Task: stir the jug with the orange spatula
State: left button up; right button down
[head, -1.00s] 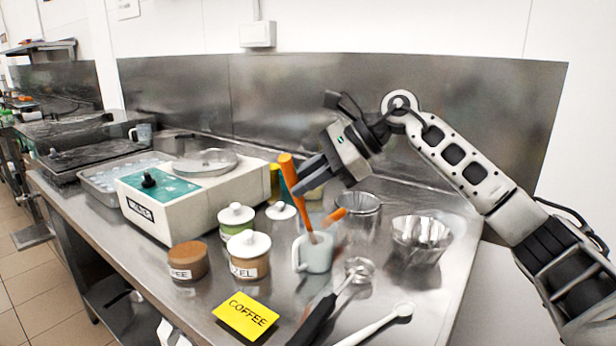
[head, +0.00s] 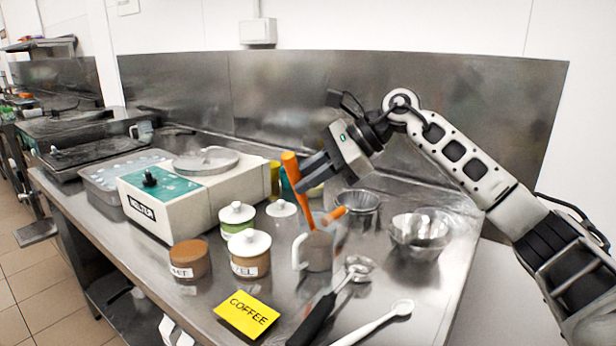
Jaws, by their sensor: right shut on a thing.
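The jug (head: 319,254) is a small pale, greyish vessel with a handle on its left, standing on the steel worktop. The orange spatula (head: 296,181) leans with its top to the left, and its lower end goes down into the jug's mouth. Its tip inside the jug is hidden. My right gripper (head: 309,179) is shut on the spatula's upper handle, above the jug. A second short orange piece (head: 333,215) slants at the jug's rim; I cannot tell whether it is part of the same tool. My left gripper is not in view.
Lidded jars (head: 249,254) and a brown-topped jar (head: 189,260) stand left of the jug. A scoop (head: 324,307), a white spoon (head: 378,324) and a yellow COFFEE card (head: 246,314) lie in front. The white melter (head: 188,205) is behind left.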

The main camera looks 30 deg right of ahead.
notch_tip(320, 180, up, 6)
jog(key=s+a+p, duration=0.1)
jog(key=a+p, duration=0.1)
jog(key=p, duration=0.2)
jog(key=shift+a+r, duration=0.25)
jog(key=shift+r, duration=0.1)
dwell(0.8)
notch_tip(320, 180, up, 5)
jog(key=p, duration=0.3)
jog(key=shift+p, duration=0.35)
jog(key=shift+f, duration=0.2)
dwell(0.4)
